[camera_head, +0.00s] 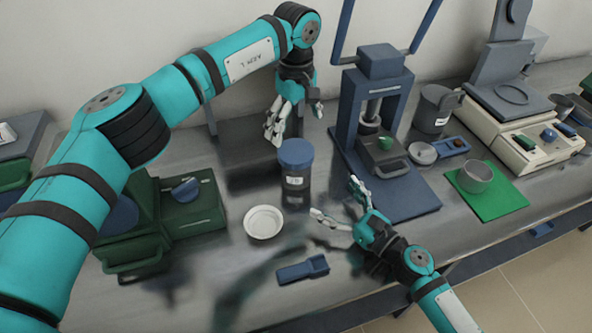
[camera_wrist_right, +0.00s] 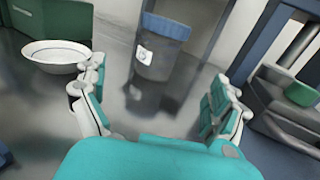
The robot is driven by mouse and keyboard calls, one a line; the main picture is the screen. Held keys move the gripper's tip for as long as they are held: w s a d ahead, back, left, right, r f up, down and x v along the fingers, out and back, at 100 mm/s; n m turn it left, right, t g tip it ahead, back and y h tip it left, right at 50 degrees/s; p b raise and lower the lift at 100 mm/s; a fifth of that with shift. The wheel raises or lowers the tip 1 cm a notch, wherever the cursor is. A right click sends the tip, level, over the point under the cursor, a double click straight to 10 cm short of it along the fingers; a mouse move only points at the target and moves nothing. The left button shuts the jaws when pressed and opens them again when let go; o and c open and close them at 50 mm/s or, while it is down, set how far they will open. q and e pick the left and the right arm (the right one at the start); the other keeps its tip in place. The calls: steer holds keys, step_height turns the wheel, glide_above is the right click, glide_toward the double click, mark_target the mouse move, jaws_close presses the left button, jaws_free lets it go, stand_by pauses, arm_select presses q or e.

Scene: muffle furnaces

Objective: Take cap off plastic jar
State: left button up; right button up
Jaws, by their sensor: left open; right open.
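The plastic jar (camera_head: 295,179) stands upright on the grey bench, dark-bodied with a small white label. Its blue cap (camera_head: 296,153) sits on top. In the right wrist view the jar (camera_wrist_right: 157,61) shows ahead between the open fingers (camera_wrist_right: 155,100), with the cap (camera_wrist_right: 166,27) near the top edge. Nothing is in either gripper.
A white dish (camera_head: 264,222) lies left of my right gripper, and a blue tool (camera_head: 303,270) lies in front. A blue press (camera_head: 375,110) stands close right of the jar. A green device (camera_head: 190,205) stands left. A metal cup (camera_head: 475,178) sits on a green mat (camera_head: 510,195).

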mark_target(296, 150)
steer(key=x, duration=1.3)
steer(key=shift+w+a, duration=0.25)
steer(key=shift+c, duration=0.4)
steer(key=c, duration=1.8)
jaws_close()
arm_select(q)
steer(key=m, duration=0.3)
steer(key=shift+m, duration=0.3)
steer(key=shift+f+m, duration=0.15)
steer(key=shift+m, duration=0.25)
steer(key=shift+f, duration=3.9)
